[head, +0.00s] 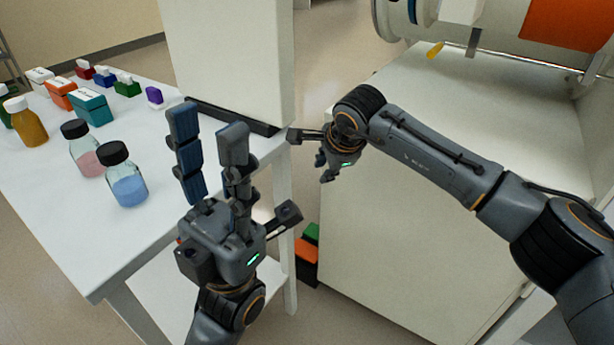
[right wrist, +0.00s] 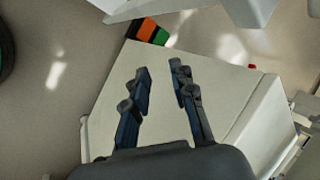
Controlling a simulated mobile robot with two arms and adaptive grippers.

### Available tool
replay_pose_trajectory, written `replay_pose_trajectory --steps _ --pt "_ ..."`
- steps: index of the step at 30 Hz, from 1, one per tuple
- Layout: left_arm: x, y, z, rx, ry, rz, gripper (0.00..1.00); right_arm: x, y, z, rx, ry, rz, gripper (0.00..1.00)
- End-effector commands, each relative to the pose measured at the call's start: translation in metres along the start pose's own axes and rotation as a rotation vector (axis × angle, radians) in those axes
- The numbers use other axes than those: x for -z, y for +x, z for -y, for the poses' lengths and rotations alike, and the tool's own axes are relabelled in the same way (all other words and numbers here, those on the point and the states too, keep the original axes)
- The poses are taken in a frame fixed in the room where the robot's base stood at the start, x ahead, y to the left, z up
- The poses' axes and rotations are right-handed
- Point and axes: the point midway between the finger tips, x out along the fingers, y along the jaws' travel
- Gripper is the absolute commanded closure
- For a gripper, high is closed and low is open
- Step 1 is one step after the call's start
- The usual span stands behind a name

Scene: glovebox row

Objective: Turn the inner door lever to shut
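A lever with a yellow grip (head: 435,50) shows at the upper right of the head view, by the round metal chamber (head: 408,12). I cannot tell whether it belongs to the inner door. My right gripper (head: 311,157) is well left of and below this lever, in the gap between the white table and the white cabinet. In the right wrist view its two fingers (right wrist: 160,76) are apart with nothing between them. My left gripper (head: 207,120) is raised in front of the table, fingers up and apart, empty. No lever shows clearly in the right wrist view.
The white table (head: 70,240) on the left holds bottles (head: 125,180), several small coloured boxes (head: 88,107) and a tall white block (head: 230,50). The white cabinet (head: 400,255) stands at right. Orange and green boxes (head: 307,260) are low between them. An orange panel (head: 568,24) is at upper right.

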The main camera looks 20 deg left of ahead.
Motion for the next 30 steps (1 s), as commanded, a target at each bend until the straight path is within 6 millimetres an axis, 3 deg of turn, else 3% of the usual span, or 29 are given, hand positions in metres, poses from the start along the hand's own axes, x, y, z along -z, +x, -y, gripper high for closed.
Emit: replay_pose_trajectory --steps 9,20,23,27,30 --pt "0.001 0.013 0.001 0.000 0.000 0.000 0.60 -0.027 0.015 -0.011 -0.034 0.200 0.203 0.75" --pt "0.001 0.013 0.001 0.000 0.000 0.000 0.60 -0.030 0.017 -0.013 -0.038 0.227 0.228 0.75" --pt "0.001 0.013 0.001 0.000 0.000 0.000 0.60 -0.030 0.017 -0.013 -0.038 0.226 0.228 0.62" --pt "-0.001 0.012 0.001 0.000 0.000 0.005 0.60 -0.030 0.017 -0.013 -0.037 0.225 0.227 0.62" --pt "-0.013 0.007 0.002 0.002 0.002 0.060 0.60 -0.030 0.017 -0.013 -0.038 0.225 0.227 0.62"
